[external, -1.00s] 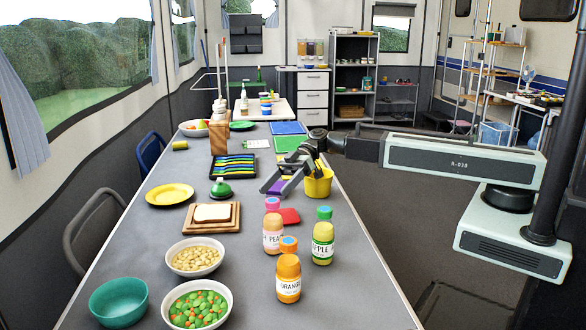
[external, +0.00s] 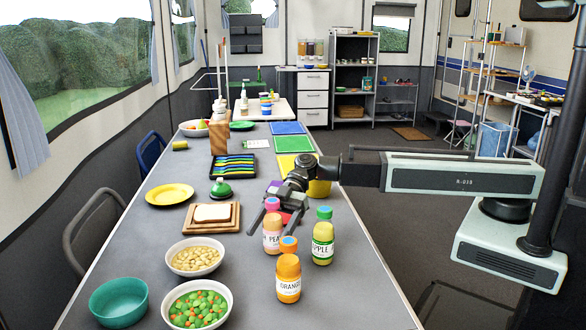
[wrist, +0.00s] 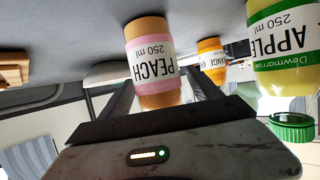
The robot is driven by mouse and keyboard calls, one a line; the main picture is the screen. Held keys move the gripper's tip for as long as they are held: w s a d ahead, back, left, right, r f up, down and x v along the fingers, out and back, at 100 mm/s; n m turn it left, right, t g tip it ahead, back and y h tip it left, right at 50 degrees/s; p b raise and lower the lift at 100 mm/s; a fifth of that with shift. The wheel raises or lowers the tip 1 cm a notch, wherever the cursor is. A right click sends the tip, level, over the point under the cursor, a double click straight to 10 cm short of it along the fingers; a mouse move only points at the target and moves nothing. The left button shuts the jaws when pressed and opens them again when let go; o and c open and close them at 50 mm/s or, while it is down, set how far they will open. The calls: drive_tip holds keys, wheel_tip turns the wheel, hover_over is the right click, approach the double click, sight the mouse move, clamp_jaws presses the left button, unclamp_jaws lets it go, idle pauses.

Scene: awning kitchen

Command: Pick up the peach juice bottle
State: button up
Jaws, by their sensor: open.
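The peach juice bottle (external: 272,238) stands upright on the long table, with a pink-and-white label and a pink cap. In the wrist view, which is upside down, the peach juice bottle (wrist: 148,55) appears in the gap between my fingers. My gripper (external: 274,221) is open, just behind the bottle with its fingers pointing toward it. The fingers (wrist: 160,88) show no clear contact with it, and the bottle's cap is hidden in the wrist view.
A green-capped apple bottle (external: 323,245) stands close to the right. An orange bottle (external: 289,281) stands in front. Bowls of beans (external: 194,270) and vegetables (external: 197,322) and a bread board (external: 232,227) lie to the left. The front right table surface is clear.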

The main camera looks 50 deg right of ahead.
sight(268, 230)
drive_tip(key=shift+a+f, duration=0.3)
drive_tip(key=shift+a, duration=0.15)
drive_tip(key=shift+r, duration=0.1)
clamp_jaws()
wheel_tip(268, 230, up, 10)
drive_tip(key=p, duration=1)
drive_tip(key=shift+s+d+r, duration=0.1)
